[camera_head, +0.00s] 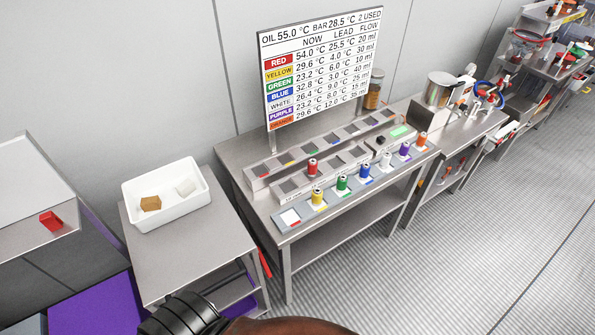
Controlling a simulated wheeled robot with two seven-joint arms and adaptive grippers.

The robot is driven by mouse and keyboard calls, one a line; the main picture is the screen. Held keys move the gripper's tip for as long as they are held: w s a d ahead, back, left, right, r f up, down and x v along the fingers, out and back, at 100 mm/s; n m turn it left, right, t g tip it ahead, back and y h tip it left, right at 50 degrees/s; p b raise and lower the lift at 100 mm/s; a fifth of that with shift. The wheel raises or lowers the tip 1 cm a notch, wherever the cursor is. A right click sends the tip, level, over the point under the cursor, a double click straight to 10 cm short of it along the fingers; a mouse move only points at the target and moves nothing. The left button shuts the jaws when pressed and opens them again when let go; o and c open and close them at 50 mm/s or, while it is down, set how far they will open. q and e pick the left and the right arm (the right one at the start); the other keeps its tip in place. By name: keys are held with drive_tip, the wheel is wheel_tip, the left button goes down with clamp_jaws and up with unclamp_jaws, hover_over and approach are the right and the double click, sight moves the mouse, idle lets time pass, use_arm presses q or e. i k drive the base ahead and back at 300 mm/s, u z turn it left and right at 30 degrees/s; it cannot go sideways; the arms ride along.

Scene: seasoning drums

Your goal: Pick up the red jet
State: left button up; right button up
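The red jet (312,167) is a small red spool-shaped piece with a pale top. It stands upright on the middle grey rack (294,187) on the steel table, behind the front row. The front rack holds the yellow jet (318,198), green jet (342,184), blue jet (364,173), white jet (385,161), purple jet (405,149) and orange jet (421,139). The front rack's leftmost place (290,217) holds no jet. Neither gripper's fingers show. A black ribbed part shows at the bottom edge, far from the red jet.
A sign board (320,65) stands behind the racks. A white tray (147,220) with a brown block (151,203) and a white block (186,187) sits on a side table at left. A steel pot (438,89) stands farther right. The floor at right is clear.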

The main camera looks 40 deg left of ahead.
sight(311, 169)
drive_tip(key=u, duration=1.7)
drive_tip(key=i, duration=1)
drive_tip(key=u, duration=0.05)
